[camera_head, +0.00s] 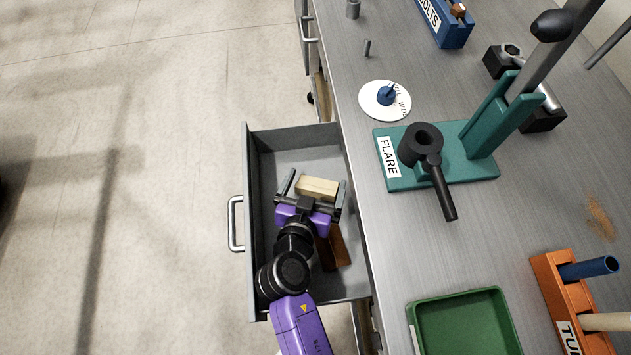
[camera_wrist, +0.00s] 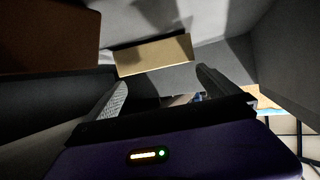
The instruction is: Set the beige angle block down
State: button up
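The beige angle block (camera_head: 317,188) is in the open grey drawer (camera_head: 250,165), near its far end. It appears to lie on the drawer floor; it also shows in the wrist view (camera_wrist: 153,54) as a long pale bar. My gripper (camera_head: 314,190) reaches down into the drawer at the block. Its two fingers are spread wide, one toward each end of the block. In the wrist view my gripper (camera_wrist: 161,78) has open space between its fingers, with the block just beyond the tips and no finger visibly pressing on it.
A brown block (camera_head: 333,248) lies in the drawer beside my wrist. The drawer walls stand close around my gripper. On the bench are a teal flare stand (camera_head: 440,180), a white disc (camera_head: 372,103), a green tray (camera_head: 412,312) and an orange tube rack (camera_head: 551,287).

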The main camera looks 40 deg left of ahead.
jog(key=shift+r, duration=0.2)
jog(key=shift+s+d, duration=0.15)
jog(key=shift+s, duration=0.15)
jog(key=v, duration=0.7)
jog(key=shift+w, duration=0.1)
